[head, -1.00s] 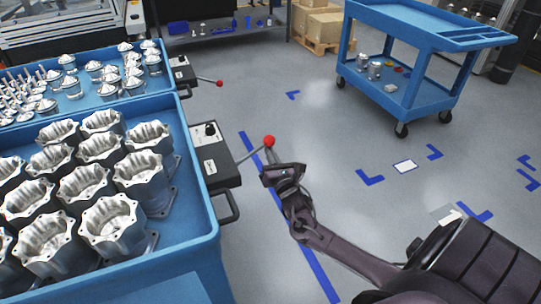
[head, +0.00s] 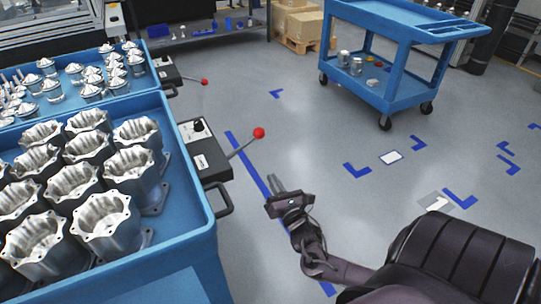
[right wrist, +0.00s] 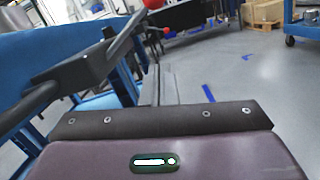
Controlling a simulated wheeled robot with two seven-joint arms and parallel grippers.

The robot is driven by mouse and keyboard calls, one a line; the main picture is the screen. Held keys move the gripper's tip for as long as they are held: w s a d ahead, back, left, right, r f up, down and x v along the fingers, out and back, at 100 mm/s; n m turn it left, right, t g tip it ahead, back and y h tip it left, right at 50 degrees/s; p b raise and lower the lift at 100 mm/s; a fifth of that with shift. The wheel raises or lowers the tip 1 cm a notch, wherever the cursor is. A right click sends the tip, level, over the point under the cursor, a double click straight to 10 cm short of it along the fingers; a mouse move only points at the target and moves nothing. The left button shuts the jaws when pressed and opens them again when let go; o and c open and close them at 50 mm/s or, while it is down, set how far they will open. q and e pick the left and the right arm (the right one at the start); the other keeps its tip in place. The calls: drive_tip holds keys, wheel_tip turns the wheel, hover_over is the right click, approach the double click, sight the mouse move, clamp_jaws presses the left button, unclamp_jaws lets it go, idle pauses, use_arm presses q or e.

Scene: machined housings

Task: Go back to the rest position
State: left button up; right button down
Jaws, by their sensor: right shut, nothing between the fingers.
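My right gripper (head: 276,184) is shut and empty in the head view, over the floor to the right of the near blue cart. The fingers also show in the right wrist view (right wrist: 159,85), pressed together with nothing between them. A black handle of the cart (right wrist: 75,78) is close on their left there. The lever with a red ball (head: 259,133) is just beyond the gripper in the head view. My left gripper is not in view.
The near blue cart (head: 190,240) holds several metal housings (head: 108,223). A second cart behind it holds smaller parts. A blue shelf trolley (head: 385,90) stands at the back right. Grey floor with blue tape marks (head: 357,171) is open between.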

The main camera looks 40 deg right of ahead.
idle(0.5)
